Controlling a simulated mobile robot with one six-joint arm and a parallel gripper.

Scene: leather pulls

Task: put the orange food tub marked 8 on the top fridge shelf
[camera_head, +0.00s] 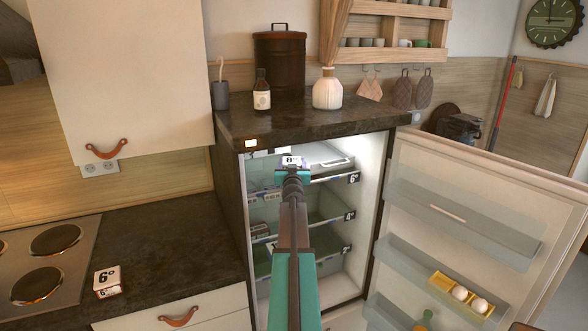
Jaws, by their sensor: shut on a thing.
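My gripper (292,174) is in front of the open fridge (367,165), at the height of its upper part. It is shut on a small tub (293,161) with a white top marked 8. The arm and gripper hide most of the tub, so its side colour is hard to tell. The top fridge shelf (332,178) has a front edge with a tag that looks like a 6. The tub appears near this shelf, but I cannot tell whether it touches it.
The fridge door (480,200) stands open to the right, with eggs (470,297) in its rack. Lower shelves (330,218) are below. A tub marked 6 (108,281) sits on the left counter beside the hob (45,262). A bottle (262,92) and vase (327,90) stand above the fridge.

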